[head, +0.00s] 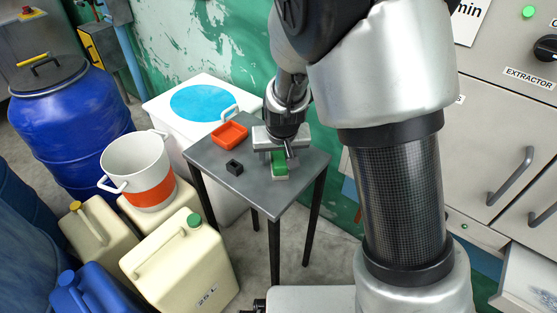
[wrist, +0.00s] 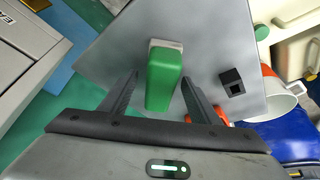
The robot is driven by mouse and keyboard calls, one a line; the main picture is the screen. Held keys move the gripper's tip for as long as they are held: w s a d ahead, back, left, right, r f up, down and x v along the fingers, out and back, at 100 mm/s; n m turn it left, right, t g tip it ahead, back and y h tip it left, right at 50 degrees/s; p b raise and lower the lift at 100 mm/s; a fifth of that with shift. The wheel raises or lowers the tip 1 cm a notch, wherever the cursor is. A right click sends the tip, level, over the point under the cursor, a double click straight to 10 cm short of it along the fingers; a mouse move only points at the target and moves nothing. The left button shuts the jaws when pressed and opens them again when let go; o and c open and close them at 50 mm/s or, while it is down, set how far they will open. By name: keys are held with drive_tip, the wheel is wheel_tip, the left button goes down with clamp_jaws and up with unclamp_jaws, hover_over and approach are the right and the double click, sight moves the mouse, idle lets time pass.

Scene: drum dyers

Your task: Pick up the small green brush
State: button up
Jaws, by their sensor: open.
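The small green brush (head: 279,164) lies on the grey table (head: 212,154), near the table's right side. It has a green body and a pale edge at one end. My gripper (head: 276,153) is over the brush, pointing down, and hides part of it. In the wrist view, the green brush (wrist: 163,80) shows between the two dark fingers of my open gripper (wrist: 158,88), with a gap on each side. I cannot tell how far the fingertips are above the tabletop.
An orange-red tray (head: 229,134) and a small black block (head: 234,167) are on the table left of the brush. A white tub with blue contents (head: 203,103) stands behind. Jerrycans (head: 180,262) and a white-and-orange bucket (head: 140,170) crowd the left. Grey cabinets (head: 500,120) are at right.

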sight(279, 153)
drive_tip(key=shift+f, duration=0.25)
drive_tip(key=shift+c, duration=0.2)
drive_tip(key=c, duration=1.2)
wheel_tip(279, 153, up, 10)
drive_tip(key=p, duration=0.3)
drive_tip(key=shift+r, duration=0.2)
drive_tip(key=shift+c, duration=0.2)
drive_tip(key=shift+d+r, duration=0.1)
drive_tip(key=shift+r, duration=0.05)
drive_tip(key=s+d+r+m, duration=0.1)
drive_tip(key=s+d, duration=0.1)
drive_tip(key=d, duration=0.5)
drive_tip(key=s+d+r, duration=0.2)
drive_tip(key=d, duration=0.5)
drive_tip(key=p+v, duration=0.6)
drive_tip(key=p, duration=1.1)
drive_tip(key=shift+r+h, duration=0.3)
drive_tip(key=shift+r, duration=0.2)
drive_tip(key=shift+f, duration=0.1)
